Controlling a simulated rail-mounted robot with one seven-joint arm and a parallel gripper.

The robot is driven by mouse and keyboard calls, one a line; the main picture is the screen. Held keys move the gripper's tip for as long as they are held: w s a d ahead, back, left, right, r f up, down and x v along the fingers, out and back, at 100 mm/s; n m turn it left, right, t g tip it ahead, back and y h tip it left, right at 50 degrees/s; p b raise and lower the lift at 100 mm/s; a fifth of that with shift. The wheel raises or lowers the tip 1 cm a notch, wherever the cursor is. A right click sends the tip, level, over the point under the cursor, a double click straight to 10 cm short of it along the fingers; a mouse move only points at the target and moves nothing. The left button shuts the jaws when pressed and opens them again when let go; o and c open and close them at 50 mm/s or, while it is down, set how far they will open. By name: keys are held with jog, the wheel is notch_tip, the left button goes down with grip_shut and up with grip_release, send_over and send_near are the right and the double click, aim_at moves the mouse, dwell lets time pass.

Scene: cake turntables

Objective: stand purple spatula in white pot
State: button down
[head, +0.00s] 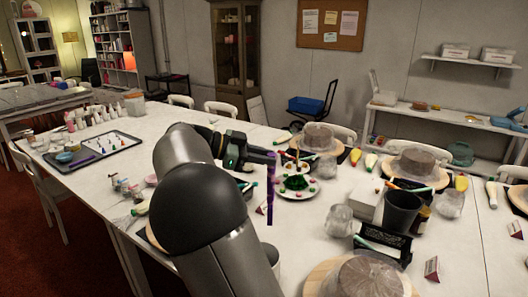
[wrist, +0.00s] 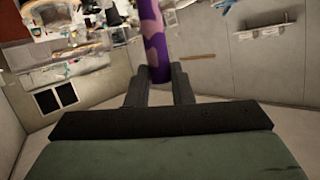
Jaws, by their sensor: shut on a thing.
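My gripper (head: 272,158) is shut on the purple spatula (head: 270,200), which hangs upright below the fingers over the long white table. In the wrist view its purple and pink patterned shaft (wrist: 154,40) is clamped between the two dark fingertips (wrist: 160,84). The spatula's lower end shows in the head view in front of the table surface; its height above the table is hard to tell. I cannot pick out the white pot with certainty in either view; my arm hides part of the table.
A plate with green and red decorations (head: 298,194) is just right of the spatula. Cakes on turntables (head: 318,137), a dark pot (head: 402,212), a black box (head: 382,243) and a clear jar (head: 340,222) crowd the right side. A dark tray (head: 92,150) lies at left.

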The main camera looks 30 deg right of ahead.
aim_at(269, 193)
jog(key=shift+f+b, duration=1.95)
jog(key=shift+f, duration=3.6)
notch_tip(269, 193, down, 9)
jog(key=b, duration=1)
jog(key=c, duration=1.2)
grip_release()
jog(key=shift+a, duration=0.1)
jog(key=v, duration=1.7)
